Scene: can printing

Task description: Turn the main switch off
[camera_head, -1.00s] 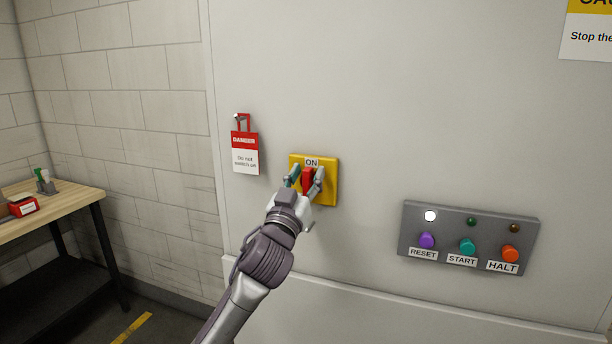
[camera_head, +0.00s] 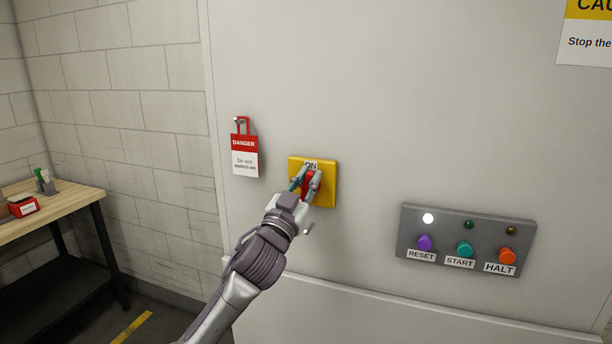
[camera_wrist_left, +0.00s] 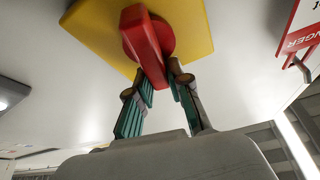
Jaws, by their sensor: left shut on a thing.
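The main switch is a yellow square plate (camera_head: 329,192) on a pale cabinet front, with a red handle (camera_head: 309,180) and an "ON" label at its top edge. My left gripper (camera_head: 306,179) is at the plate with its fingers shut on the red handle, one on each side. In the left wrist view, the handle (camera_wrist_left: 145,45) stands out from a round red base on the yellow plate (camera_wrist_left: 190,25), its end between the fingertips (camera_wrist_left: 160,82). The fingers hide part of the handle and label in the head view. My right gripper is not in view.
A red "DANGER" tag (camera_head: 244,155) hangs left of the switch. A grey panel (camera_head: 410,238) with RESET, START and HALT buttons is at lower right, its white lamp (camera_head: 428,218) lit. A wooden-topped table (camera_head: 70,206) stands at the left wall.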

